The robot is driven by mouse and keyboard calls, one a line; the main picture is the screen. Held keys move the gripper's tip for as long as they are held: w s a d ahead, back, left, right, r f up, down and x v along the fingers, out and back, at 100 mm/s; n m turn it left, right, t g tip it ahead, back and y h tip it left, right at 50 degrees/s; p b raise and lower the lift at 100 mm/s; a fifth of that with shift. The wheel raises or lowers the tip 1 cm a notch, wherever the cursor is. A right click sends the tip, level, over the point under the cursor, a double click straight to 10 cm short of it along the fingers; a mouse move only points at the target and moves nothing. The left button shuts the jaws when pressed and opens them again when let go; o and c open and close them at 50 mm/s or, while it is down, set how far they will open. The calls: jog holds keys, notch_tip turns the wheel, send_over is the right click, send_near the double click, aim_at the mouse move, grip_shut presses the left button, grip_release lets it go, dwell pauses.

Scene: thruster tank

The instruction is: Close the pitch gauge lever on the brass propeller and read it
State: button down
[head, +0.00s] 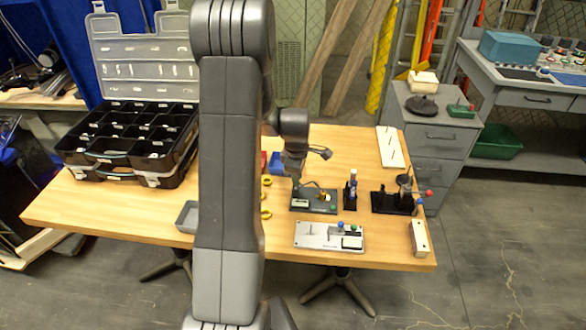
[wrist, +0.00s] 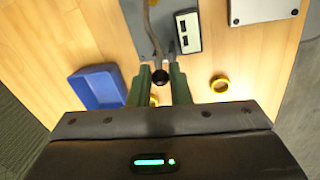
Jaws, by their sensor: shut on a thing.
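The pitch gauge (head: 321,209) is a dark grey-green plate on the table, with a pale readout (head: 300,203). The small brass propeller (head: 324,196) sits on it. In the wrist view the gauge plate (wrist: 141,25) shows at the top, beside the black-and-white readout box (wrist: 187,33); its digits are too small to read. A grey lever (wrist: 149,22) ends in a black knob (wrist: 160,77). My gripper (wrist: 161,78) is shut on this knob between its green fingers. In the head view my gripper (head: 296,182) is over the plate's left end. The propeller is out of the wrist view.
A blue tray (wrist: 97,88) and brass rings (wrist: 219,84) lie near my gripper. A panel with coloured knobs (head: 318,242) lies in front of the gauge. A black stand (head: 349,202) and a black fixture (head: 388,203) stand to the right. A compartment case (head: 130,140) is at left.

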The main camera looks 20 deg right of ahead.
jog(key=shift+s+d+t+y+p, duration=0.15)
jog(key=shift+d+t+y+p, duration=0.15)
jog(key=shift+d+y, duration=0.15)
dwell(0.4)
jog(key=c, duration=1.3)
grip_release()
jog(key=shift+f+y, duration=0.1)
jog(key=shift+y, duration=0.15)
jog(key=shift+c, duration=0.2)
notch_tip(320, 180, up, 14)
jog(key=s+b, duration=0.1)
jog(key=s, duration=0.1)
jog(key=shift+s+d+f+b, duration=0.15)
jog(key=shift+s+d+b, duration=0.05)
jog(key=shift+d+b, duration=0.1)
